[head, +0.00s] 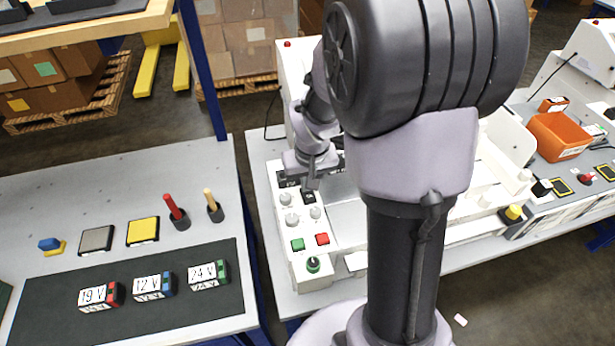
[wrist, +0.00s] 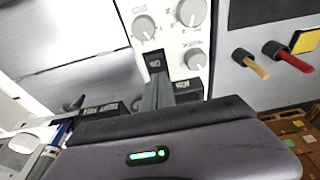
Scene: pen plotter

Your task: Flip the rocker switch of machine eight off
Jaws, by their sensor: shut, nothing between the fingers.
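The machine (head: 290,225) is a white desktop unit with a control panel facing up. A small black rocker switch (head: 308,197) sits among its grey knobs; it also shows in the wrist view (wrist: 154,60), with white marks I cannot read surely. My gripper (head: 311,187) is shut and empty, pointing down over the panel. In the wrist view its fingertips (wrist: 158,80) are right beside the switch; I cannot tell whether they touch it. The fingers hide part of the switch, and its tilt is unclear. No number eight is legible.
The left bench (head: 200,160) carries labelled voltage blocks and upright sticks. An orange bin (head: 560,135) stands at right. My arm hides the middle.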

